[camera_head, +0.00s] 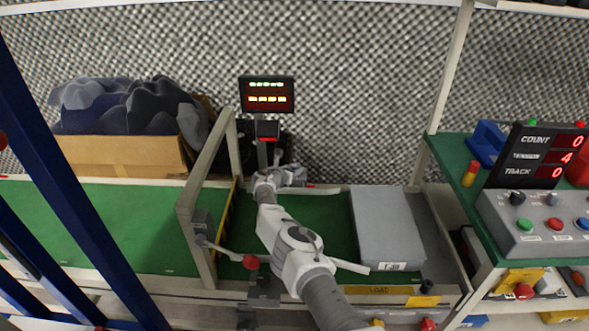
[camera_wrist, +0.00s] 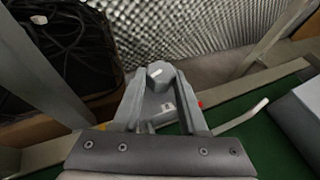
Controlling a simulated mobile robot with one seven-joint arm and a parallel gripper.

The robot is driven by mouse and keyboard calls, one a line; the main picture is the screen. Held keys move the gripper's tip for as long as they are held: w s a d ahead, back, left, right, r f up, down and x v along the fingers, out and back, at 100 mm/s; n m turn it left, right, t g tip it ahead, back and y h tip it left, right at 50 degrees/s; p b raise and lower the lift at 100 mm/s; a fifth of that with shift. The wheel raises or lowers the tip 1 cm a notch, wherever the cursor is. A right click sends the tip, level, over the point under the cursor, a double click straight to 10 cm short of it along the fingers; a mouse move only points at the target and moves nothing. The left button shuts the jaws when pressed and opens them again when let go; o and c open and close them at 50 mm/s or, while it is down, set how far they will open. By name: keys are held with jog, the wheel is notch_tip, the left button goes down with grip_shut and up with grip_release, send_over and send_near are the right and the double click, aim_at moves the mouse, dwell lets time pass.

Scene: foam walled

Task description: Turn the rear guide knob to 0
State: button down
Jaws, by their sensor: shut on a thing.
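The rear guide knob (camera_wrist: 160,76) is grey with a white pointer mark, at the far side of the green bed in the wrist view. My gripper (camera_wrist: 160,88) reaches it, with its two fingers on either side, shut on it. The white mark slants up to the right. A scale around the knob cannot be read. In the head view my gripper (camera_head: 284,177) is at the rear edge of the bed and hides most of the knob.
A grey block (camera_head: 385,228) lies on the green bed (camera_head: 325,215), right of my arm. A frame post (camera_head: 208,190) stands to the left. A red-lit display (camera_head: 267,96) stands behind my gripper. A readout panel (camera_head: 540,155) shows COUNT 0, a middle line 4 and TRACK 0.

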jog(key=shift+r, duration=0.5)
jog(key=shift+w+d+r+h, duration=0.1)
jog(key=shift+r+h, duration=0.05)
jog(key=shift+h, duration=0.15)
jog(key=c, duration=0.6)
grip_release()
jog(key=shift+r, duration=0.2)
jog(key=shift+c, duration=0.2)
jog(key=shift+o, duration=0.9)
jog(key=shift+f, duration=0.2)
